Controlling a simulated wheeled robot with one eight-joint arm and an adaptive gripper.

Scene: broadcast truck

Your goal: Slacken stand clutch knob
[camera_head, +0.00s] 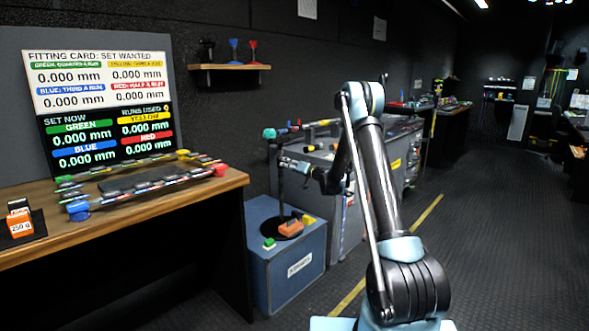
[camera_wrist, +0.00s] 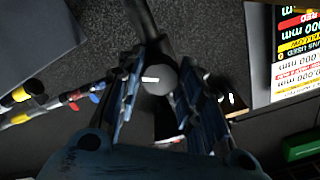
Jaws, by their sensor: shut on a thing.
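The stand (camera_head: 281,195) has a thin black pole on a round dark base and stands on a blue-grey box. A bar with coloured bands (camera_head: 300,128) runs across its top. My gripper (camera_head: 291,164) reaches the pole from the right, below the bar. In the wrist view the clutch knob (camera_wrist: 162,77) is a round dark-grey face with a short white mark. My gripper's two dark-blue fingers (camera_wrist: 160,98) are closed on the knob from both sides. The fingers hide its flanks. The head view is too small to show the knob clearly.
The blue-grey box (camera_head: 290,277) also carries small green, orange and yellow blocks. A wooden desk (camera_head: 130,212) with a readout screen (camera_head: 108,137) stands on the left. A grey cabinet (camera_head: 345,205) is just behind the stand. Open floor (camera_head: 480,240) lies to the right.

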